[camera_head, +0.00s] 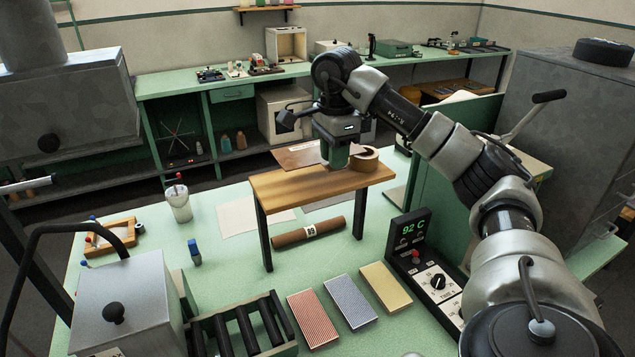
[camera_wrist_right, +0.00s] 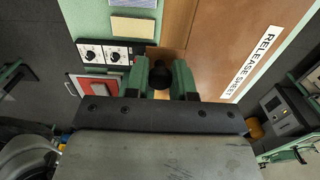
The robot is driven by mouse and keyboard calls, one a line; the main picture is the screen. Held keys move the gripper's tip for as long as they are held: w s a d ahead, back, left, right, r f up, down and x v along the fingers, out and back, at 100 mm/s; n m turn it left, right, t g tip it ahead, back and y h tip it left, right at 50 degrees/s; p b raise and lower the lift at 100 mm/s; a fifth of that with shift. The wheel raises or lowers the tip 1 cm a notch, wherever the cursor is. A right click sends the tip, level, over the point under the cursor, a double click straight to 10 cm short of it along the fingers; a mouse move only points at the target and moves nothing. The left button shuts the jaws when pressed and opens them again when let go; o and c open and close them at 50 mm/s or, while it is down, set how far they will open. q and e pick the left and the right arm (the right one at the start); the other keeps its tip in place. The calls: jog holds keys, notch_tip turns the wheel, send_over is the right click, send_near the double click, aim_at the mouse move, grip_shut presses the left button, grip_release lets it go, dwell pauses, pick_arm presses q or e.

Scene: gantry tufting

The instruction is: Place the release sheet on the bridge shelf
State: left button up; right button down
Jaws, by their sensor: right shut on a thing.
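The release sheet (camera_head: 295,157) is a flat brown sheet with a white label, at the far side of the bridge shelf in the head view. It also shows large in the right wrist view (camera_wrist_right: 222,48), where the label reads "RELEASE SHEET". My right gripper (camera_head: 335,163) is over the shelf, pointing down; in its wrist view the fingers (camera_wrist_right: 161,80) are closed around a dark knob at the sheet's near side. The bridge shelf (camera_head: 290,190) is a wooden board on dark legs. Whether the sheet touches the board is hidden. My left gripper is out of view.
A labelled brown roll (camera_head: 290,235) lies beneath the shelf. Three coloured pads, including a yellow one (camera_head: 386,287), and a controller reading 92 C (camera_head: 412,230) are in front.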

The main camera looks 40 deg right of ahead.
aim_at(318, 193)
jog(key=shift+w+a+f+p, duration=0.3)
jog(key=shift+w+a+f, duration=0.45)
jog(key=shift+w+a, duration=0.25)
jog(key=shift+a+f, duration=0.2)
jog(key=shift+a, duration=0.05)
notch_tip(318, 193, down, 3)
jog(key=shift+p, duration=0.8)
jog(key=shift+f, duration=0.55)
jog(key=c, duration=0.9)
grip_release()
jog(key=shift+c, duration=0.2)
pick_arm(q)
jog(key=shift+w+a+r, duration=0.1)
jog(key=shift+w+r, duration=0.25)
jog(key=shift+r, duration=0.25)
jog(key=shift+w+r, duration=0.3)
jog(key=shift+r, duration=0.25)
pick_arm(e)
notch_tip(318, 193, up, 5)
jog(key=shift+b, duration=0.5)
pick_arm(q)
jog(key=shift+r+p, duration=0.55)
jog(key=shift+p, duration=0.5)
pick_arm(e)
notch_tip(318, 193, up, 7)
